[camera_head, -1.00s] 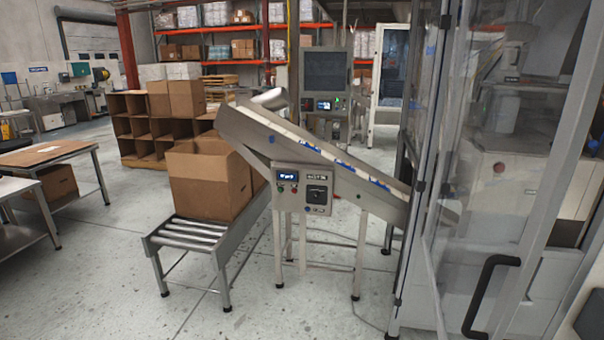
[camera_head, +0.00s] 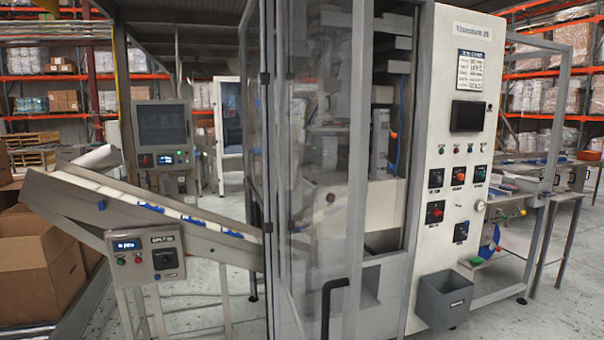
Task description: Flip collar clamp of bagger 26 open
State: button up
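A tall bagging machine (camera_head: 445,200) with a white control panel stands at centre right. Its top label is small and blurred, and seems to end in 26 or a similar number. A clear-panelled guard door (camera_head: 318,130) with a black handle (camera_head: 334,290) covers its left part. Behind the clear panels I see grey and white machine parts, including a pale housing (camera_head: 345,197). I cannot pick out the collar clamp. My gripper is not in view.
An inclined conveyor (camera_head: 150,215) with blue cleats runs down to the machine from the left. Cardboard boxes (camera_head: 40,270) stand at far left. A grey bin (camera_head: 444,300) hangs below the panel. A metal-framed table (camera_head: 550,170) is at right. Open floor shows at lower right.

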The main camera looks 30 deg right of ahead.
aim_at(394, 135)
jog(key=i+l+z, duration=0.6)
jog(key=i+z, duration=0.6)
jog(key=i, duration=0.15)
jog(key=i+l+u, duration=0.1)
jog(key=i+u, duration=0.15)
jog(key=i, duration=0.25)
jog(key=i+l+u, duration=0.2)
jog(key=i, duration=0.35)
jog(key=i+l+u, duration=0.25)
jog(key=i, duration=0.2)
